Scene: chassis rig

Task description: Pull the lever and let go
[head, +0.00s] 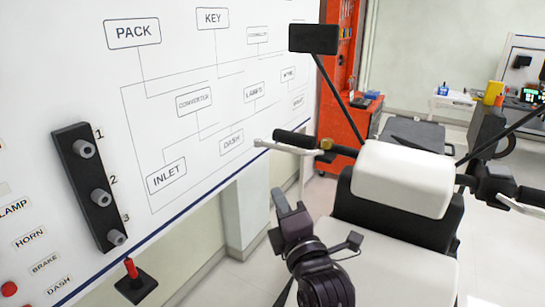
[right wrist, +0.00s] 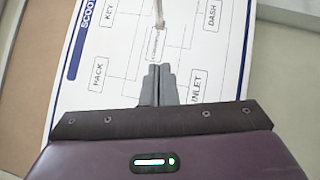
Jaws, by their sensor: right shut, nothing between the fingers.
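A silver brake lever (head: 285,147) sticks out beside the black left grip (head: 292,136) of a scooter's handlebar. A pale rod-like piece, which looks like this lever's end, shows in the right wrist view (right wrist: 159,12) beyond the fingertips. My right gripper (head: 280,196) is below the lever in the head view, apart from it. Its two grey fingers are together and empty in the right wrist view (right wrist: 158,68). A second silver lever (head: 518,205) is at the right handlebar end. My left gripper is in neither view.
A white wiring board (head: 225,65) stands on the left, with a black three-knob strip (head: 75,175). A small red handle (head: 130,268) on a black plate is below it. The scooter's white front (head: 400,178) is right of my gripper. A red cabinet (head: 340,120) stands behind.

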